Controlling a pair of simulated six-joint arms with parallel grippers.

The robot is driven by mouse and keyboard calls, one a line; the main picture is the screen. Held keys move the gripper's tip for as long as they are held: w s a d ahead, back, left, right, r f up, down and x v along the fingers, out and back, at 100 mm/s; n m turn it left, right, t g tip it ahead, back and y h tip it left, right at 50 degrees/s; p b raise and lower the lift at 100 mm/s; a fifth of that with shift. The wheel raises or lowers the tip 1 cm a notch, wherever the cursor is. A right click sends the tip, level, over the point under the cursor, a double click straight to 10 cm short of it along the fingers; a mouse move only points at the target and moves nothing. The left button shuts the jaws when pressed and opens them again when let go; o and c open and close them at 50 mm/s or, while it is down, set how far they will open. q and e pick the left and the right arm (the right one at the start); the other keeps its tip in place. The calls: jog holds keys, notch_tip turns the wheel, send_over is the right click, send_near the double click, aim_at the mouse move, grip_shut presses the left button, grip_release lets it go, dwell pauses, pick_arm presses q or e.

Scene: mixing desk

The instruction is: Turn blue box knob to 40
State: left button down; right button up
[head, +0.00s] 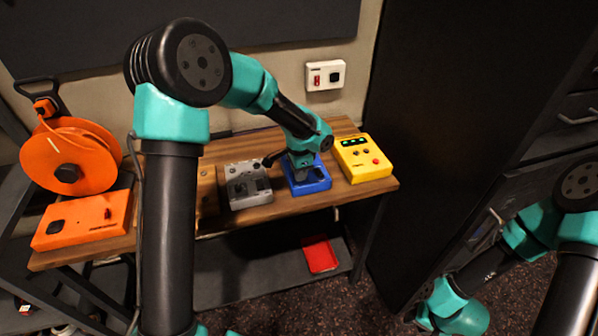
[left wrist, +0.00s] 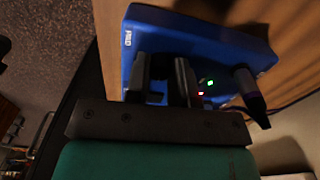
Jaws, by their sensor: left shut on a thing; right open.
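The blue box (head: 318,184) stands on the wooden bench between a grey box and a yellow box. My left gripper (head: 300,170) is over it, pointing down. In the left wrist view the blue box (left wrist: 225,45) fills the top, with a green and a red light and a dark plug with a cable at its right side. My left gripper (left wrist: 162,80) is shut on the knob at the box's face; the fingers hide the knob and its scale, so I cannot read its setting. My right arm is at the lower right of the head view; its gripper is not clearly seen.
A grey box (head: 248,185) is just left of the blue box and a yellow box (head: 362,158) just right. An orange box (head: 83,220) and an orange cable reel (head: 95,145) are at the left. A red tray (head: 320,255) lies below the bench. A dark cabinet stands right.

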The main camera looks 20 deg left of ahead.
pick_arm(q)
jog(key=shift+m, duration=0.4)
jog(key=c, duration=1)
grip_release()
notch_tip(320, 180, up, 18)
jog(key=shift+f, duration=0.25)
